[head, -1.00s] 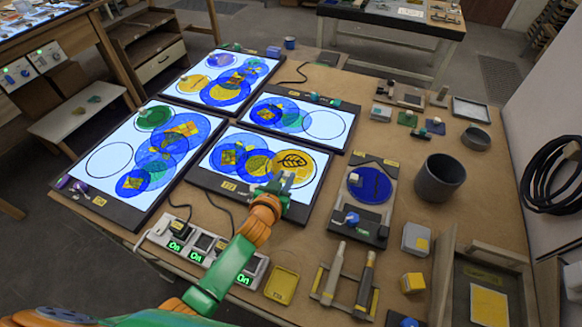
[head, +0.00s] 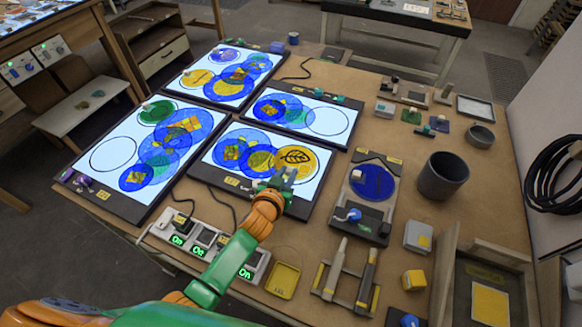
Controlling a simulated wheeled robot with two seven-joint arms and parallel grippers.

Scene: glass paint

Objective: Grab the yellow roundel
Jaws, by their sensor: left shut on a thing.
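A yellow roundel with a dark leaf drawing (head: 297,157) is at the right end of the near right light panel (head: 222,178). The roundel looks flat on or very close to the lit panel; I cannot tell if there is a gap. Another yellow roundel (head: 197,78) is on the far left panel. My right gripper is not in view.
Several lit panels with blue and green discs fill the table's left half. A power strip (head: 203,243) with cables lies in front. A blue disc stand (head: 371,182), a grey pot (head: 441,176) and a yellow tray (head: 283,280) stand on the right and near side.

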